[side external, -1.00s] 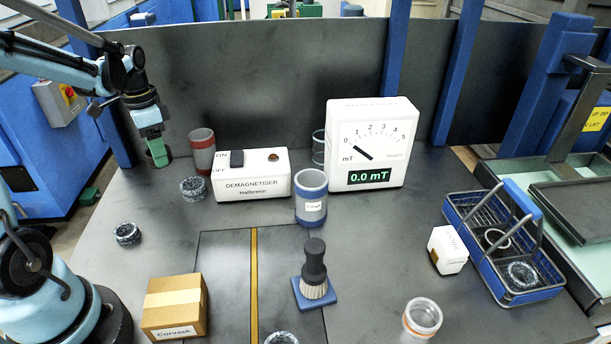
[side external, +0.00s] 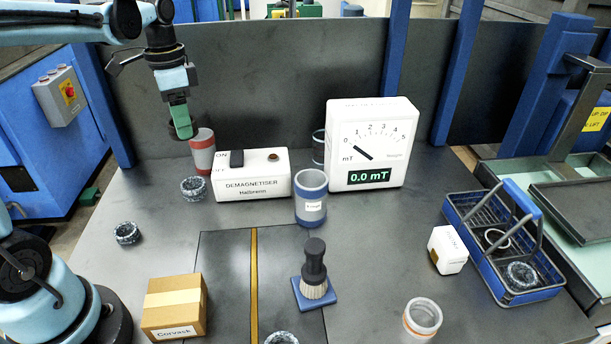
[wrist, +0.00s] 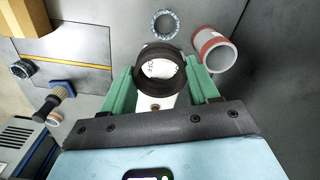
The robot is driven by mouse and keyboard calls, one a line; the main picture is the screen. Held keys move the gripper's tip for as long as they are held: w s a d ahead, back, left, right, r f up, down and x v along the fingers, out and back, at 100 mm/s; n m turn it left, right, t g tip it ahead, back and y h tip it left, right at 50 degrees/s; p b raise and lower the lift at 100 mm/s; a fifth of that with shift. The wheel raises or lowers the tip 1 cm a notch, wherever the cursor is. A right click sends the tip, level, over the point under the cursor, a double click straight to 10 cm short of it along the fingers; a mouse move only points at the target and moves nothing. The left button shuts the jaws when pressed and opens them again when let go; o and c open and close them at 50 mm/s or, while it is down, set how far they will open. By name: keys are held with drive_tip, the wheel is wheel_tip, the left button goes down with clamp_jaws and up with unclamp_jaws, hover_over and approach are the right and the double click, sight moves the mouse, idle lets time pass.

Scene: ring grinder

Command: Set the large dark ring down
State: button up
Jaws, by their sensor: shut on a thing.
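My gripper (side external: 182,122) hangs above the back left of the table, in front of the dark back panel. Its green fingers are shut on the large dark ring (wrist: 160,89), one finger on each side in the wrist view. The ring is clear of the table. The white demagnetiser (side external: 251,187) shows through the ring's opening in the wrist view. In the side view the fingers hide most of the ring, and only a dark edge shows at their tips.
A red-and-grey cup (side external: 202,155) and a speckled ring (side external: 194,189) stand near the gripper, left of the demagnetiser. Another speckled ring (side external: 127,233) lies at left. A meter (side external: 367,145), blue cup (side external: 311,210), brush (side external: 314,262), carton (side external: 175,306) and blue basket (side external: 515,297) also occupy the table.

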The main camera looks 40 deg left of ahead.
drive_tip(key=w+d+m, duration=0.3)
drive_tip(key=d+m, duration=0.2)
drive_tip(key=d, duration=0.8)
drive_tip(key=w+d+m, duration=0.3)
drive_tip(key=d+m, duration=0.2)
drive_tip(key=d, duration=0.8)
drive_tip(key=s+d+m, duration=0.4)
drive_tip(key=d, duration=0.6)
drive_tip(key=s+d+m, duration=0.4)
drive_tip(key=s+d, duration=0.1)
drive_tip(key=d, duration=0.5)
hover_over(375, 264)
wheel_tip(375, 264, down, 12)
drive_tip(key=shift+f, duration=2.1)
drive_tip(key=shift+f, duration=0.15)
drive_tip(key=o, duration=1.2)
drive_tip(key=shift+c, duration=0.2)
